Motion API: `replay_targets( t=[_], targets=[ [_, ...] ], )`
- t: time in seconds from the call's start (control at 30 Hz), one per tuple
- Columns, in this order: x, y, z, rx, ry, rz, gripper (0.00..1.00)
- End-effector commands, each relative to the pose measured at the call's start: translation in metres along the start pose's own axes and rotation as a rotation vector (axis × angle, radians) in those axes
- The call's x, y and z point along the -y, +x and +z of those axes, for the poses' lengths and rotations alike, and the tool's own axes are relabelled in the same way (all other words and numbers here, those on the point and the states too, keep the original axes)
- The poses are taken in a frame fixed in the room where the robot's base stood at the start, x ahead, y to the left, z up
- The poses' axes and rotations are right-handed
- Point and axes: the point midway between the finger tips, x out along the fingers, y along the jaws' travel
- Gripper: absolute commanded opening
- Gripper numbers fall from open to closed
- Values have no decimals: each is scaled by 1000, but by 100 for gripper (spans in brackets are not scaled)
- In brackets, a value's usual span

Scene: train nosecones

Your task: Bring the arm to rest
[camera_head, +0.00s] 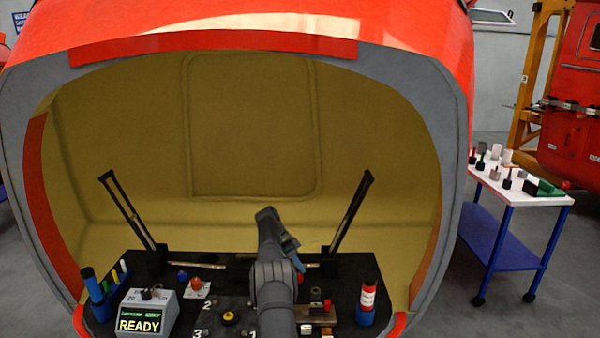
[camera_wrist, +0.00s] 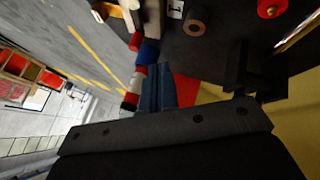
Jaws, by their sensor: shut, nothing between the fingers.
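My arm rises from the bottom middle of the head view and bends over the black bench inside the nosecone. My gripper (camera_head: 298,264) points down and to the right, above the bench's back middle. In the wrist view the two bluish fingers of my gripper (camera_wrist: 157,80) are together, with nothing held between them. Part of the gripper is hidden behind my own arm in the head view.
Two black struts (camera_head: 126,207) (camera_head: 352,210) slant up at the sides. A white-topped cart (camera_head: 535,195) stands outside right.

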Motion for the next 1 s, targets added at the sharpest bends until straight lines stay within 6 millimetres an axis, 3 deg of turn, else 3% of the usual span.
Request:
replay_targets(
  t=[0.27,0.6,0.7,1.0],
  targets=[
    [-1,24,-1,1,1,3,0],
    [0,92,-2,2,0,4,0],
    [-4,104,-2,1,0,2,0],
    [-24,113,-3,0,1,0,0]
  ],
)
